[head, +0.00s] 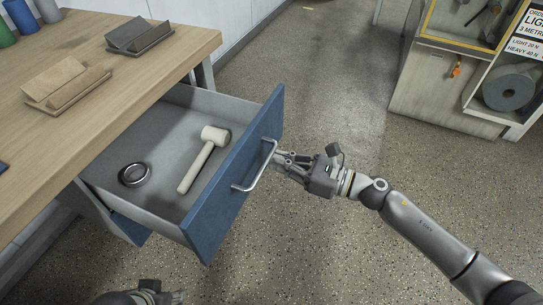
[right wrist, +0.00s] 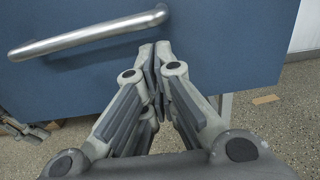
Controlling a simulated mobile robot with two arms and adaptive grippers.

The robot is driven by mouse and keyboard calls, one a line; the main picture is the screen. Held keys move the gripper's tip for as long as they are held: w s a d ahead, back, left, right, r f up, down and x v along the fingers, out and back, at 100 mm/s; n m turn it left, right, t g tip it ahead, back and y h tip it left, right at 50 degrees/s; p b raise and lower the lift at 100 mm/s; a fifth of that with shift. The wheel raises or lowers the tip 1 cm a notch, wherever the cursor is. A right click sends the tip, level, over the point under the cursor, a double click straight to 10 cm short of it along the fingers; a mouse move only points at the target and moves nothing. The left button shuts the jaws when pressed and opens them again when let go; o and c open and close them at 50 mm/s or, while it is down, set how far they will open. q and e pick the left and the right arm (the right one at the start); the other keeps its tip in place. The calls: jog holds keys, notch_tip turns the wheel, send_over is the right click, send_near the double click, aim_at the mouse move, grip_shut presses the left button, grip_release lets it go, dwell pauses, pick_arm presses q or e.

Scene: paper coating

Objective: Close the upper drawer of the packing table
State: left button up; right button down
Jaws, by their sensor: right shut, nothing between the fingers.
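The upper drawer (head: 232,180) of the packing table (head: 130,85) stands pulled out, its blue front facing right in the head view. A metal bar handle (head: 262,170) is on that front; it also shows in the right wrist view (right wrist: 88,35). My right gripper (head: 284,160) is shut and empty, its fingertips close to the blue front beside the handle. In the right wrist view the fingertips (right wrist: 155,52) sit against or just before the panel, right of the handle; contact is unclear. My left gripper (head: 168,296) is partly in view at the bottom edge, its jaws unclear.
A wooden mallet (head: 204,158) and a dark ring (head: 133,174) lie in the drawer. Card holders (head: 66,83) and coloured rolls (head: 20,15) are on the tabletop. A blue lower front (head: 130,230) shows below. A shelf unit (head: 440,95) stands back right; floor between is clear.

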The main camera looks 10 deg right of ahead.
jog(key=shift+x, duration=1.05)
